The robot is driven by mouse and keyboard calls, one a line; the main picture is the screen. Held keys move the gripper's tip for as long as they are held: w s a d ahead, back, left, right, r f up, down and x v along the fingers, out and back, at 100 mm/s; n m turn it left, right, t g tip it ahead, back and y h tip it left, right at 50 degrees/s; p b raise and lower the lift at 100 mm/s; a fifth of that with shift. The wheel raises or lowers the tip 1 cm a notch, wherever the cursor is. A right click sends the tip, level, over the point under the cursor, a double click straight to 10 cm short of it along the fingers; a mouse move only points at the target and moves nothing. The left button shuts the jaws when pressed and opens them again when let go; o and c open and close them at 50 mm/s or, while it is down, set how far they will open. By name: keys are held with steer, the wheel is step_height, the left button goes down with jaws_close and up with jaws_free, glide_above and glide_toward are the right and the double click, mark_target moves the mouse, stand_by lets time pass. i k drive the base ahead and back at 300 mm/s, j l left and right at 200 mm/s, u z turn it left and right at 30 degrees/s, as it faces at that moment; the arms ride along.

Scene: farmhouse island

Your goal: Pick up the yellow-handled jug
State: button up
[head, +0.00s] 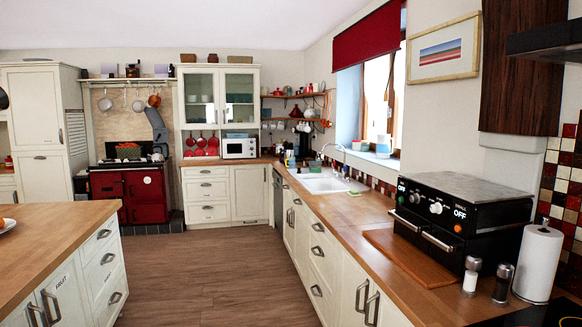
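I cannot make out a yellow-handled jug in the head view. Small items stand by the far end of the sink (326,184), too small to tell apart. A white and blue container (383,147) stands on the windowsill, and no yellow handle shows on it. My gripper is not in view.
A wooden counter (365,213) runs along the right, with a black oven (455,212), a cutting board (410,254), two shakers and a paper towel roll (538,262). An island (50,240) stands at left. The wooden floor (205,270) between them is clear. A red stove (130,192) stands beyond.

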mark_target(291, 160)
steer(key=i+j+u, duration=0.15)
steer(key=i+j, duration=0.15)
steer(key=i+j+u, duration=0.15)
steer(key=i, duration=0.4)
steer(key=i+j+u, duration=0.15)
steer(key=i+j, duration=0.15)
steer(key=i+j+u, duration=0.1)
steer(key=i, duration=2.25)
steer(key=i+j, duration=0.15)
steer(key=i, duration=3.5)
steer(key=i+j, duration=0.15)
steer(key=i, duration=1.65)
steer(key=l+z, duration=0.05)
steer(key=l, duration=0.05)
